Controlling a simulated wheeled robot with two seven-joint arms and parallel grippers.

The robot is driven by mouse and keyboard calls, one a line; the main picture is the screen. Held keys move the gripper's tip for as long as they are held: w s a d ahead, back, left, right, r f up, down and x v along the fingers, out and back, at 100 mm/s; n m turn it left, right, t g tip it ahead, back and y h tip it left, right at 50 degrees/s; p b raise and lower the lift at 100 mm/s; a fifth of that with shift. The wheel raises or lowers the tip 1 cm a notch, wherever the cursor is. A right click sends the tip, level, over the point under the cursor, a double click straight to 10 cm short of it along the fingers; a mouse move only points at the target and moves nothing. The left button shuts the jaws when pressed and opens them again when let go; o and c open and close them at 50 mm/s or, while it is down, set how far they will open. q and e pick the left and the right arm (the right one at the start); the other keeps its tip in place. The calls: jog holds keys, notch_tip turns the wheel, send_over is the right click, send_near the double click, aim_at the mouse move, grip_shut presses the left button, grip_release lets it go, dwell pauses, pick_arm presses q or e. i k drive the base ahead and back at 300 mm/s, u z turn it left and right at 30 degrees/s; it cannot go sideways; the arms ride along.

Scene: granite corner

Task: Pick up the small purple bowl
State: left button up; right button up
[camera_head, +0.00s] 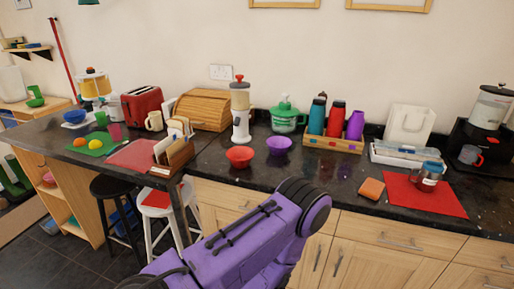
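The small purple bowl (279,145) stands upright on the dark granite counter (316,172), just right of a red bowl (240,156). A gap separates the two bowls. A purple arm of mine rises from the bottom of the picture, its rounded dark joint below and right of the bowl, in front of the cabinets. No fingertips show, so neither gripper is in view. The inside of the purple bowl looks empty.
A green-lidded jar (286,116) is behind the purple bowl. A wooden tray with bottles (333,143) is close on its right. The counter's front edge is clear below the bowls.

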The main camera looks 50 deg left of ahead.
aim_at(278, 146)
jog(key=u, duration=1.15)
